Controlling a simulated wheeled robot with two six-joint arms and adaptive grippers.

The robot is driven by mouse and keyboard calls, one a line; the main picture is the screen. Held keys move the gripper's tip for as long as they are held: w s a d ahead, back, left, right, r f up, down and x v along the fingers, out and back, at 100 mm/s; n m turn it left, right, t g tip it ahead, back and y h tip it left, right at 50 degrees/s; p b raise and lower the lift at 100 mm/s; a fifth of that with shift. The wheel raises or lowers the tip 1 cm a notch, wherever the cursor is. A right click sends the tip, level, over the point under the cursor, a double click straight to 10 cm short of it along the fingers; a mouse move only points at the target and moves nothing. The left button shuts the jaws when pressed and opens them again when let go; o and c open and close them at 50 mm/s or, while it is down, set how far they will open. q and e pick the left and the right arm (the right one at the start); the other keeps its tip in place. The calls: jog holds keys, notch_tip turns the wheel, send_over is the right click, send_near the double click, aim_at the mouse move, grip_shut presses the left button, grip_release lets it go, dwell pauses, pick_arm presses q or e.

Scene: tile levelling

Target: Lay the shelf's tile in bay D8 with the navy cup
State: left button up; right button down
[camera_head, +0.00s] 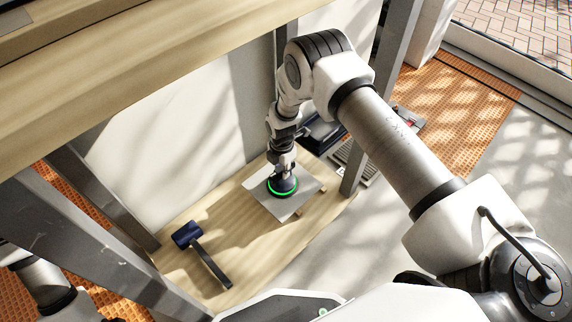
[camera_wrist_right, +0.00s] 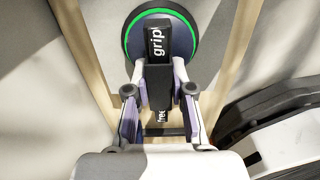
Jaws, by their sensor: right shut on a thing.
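The navy cup (camera_head: 283,187), a round suction cup with a bright green ring, rests on the upper face of the light grey square tile (camera_head: 296,205). The tile lies on thin wooden strips on the low wooden shelf (camera_head: 225,222). My right gripper (camera_head: 281,161) comes down from above and is shut on the cup's handle. In the right wrist view, the gripper's fingers (camera_wrist_right: 159,92) close on either side of the dark handle marked "grip", with the cup (camera_wrist_right: 186,52) beyond it. Bay D8 cannot be made out. Only part of my left arm shows, at lower left; its gripper is out of view.
A mallet with a navy head (camera_head: 186,234) lies on the shelf left of the tile. Grey metal posts (camera_head: 384,95) stand close around the shelf. A wooden upper board (camera_head: 110,50) overhangs at upper left. Orange matting (camera_head: 455,110) covers floor at right.

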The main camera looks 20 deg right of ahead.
aim_at(274, 174)
jog(key=shift+s+a+r+p, duration=0.1)
jog(key=shift+s+a+p, duration=0.2)
jog(key=shift+a, duration=0.6)
jog(key=shift+s+a+p, duration=0.2)
jog(key=shift+s+a, duration=0.1)
jog(key=shift+a, duration=0.55)
